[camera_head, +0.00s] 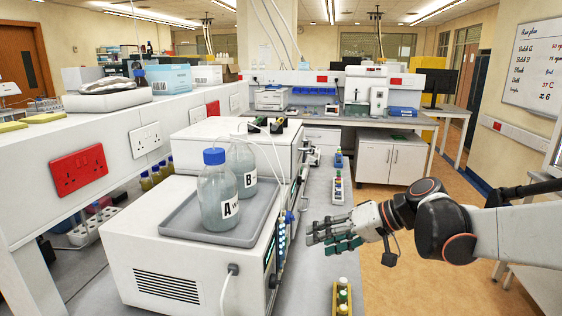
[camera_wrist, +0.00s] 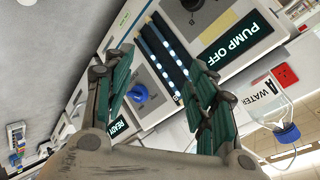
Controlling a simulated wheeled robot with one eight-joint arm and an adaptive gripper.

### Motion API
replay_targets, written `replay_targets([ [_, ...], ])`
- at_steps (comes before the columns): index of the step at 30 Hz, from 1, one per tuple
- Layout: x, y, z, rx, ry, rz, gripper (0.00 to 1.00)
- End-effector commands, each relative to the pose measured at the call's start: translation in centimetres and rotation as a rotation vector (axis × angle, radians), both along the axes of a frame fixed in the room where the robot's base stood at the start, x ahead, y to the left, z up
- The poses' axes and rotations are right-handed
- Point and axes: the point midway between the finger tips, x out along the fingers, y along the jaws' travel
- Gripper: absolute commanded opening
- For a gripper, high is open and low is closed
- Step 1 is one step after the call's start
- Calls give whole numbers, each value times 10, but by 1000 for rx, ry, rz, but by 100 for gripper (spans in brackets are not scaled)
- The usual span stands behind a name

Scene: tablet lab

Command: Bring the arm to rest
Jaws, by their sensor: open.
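My gripper (camera_head: 318,238) is at the end of my arm, which reaches in from the right in the head view. Its fingers point left toward the control side of a white instrument (camera_head: 165,245), with a gap between them in that view. In the wrist view my gripper (camera_wrist: 160,66) has its two green-padded fingers spread apart, with nothing between them. Behind them show a blue knob (camera_wrist: 138,93), a "PUMP OFF" display (camera_wrist: 236,38) and a partly covered "READY" display (camera_wrist: 119,127).
Bottle A (camera_head: 216,200) and bottle B (camera_head: 243,165) stand on a grey tray (camera_head: 178,222) atop the instrument. Small vials sit in a yellow rack (camera_head: 342,300) and a rack (camera_head: 338,190) on the bench. Open floor (camera_head: 385,280) lies right of the bench.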

Motion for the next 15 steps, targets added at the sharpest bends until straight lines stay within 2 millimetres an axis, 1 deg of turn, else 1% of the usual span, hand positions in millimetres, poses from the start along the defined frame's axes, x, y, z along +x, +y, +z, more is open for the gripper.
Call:
replay_targets([
  [1, -15, 2, 1, -38, 10, -18, 52],
  [8, -73, -7, -4, -222, 35, -128, 52],
  [15, -133, -29, -16, -407, 16, -237, 52],
])
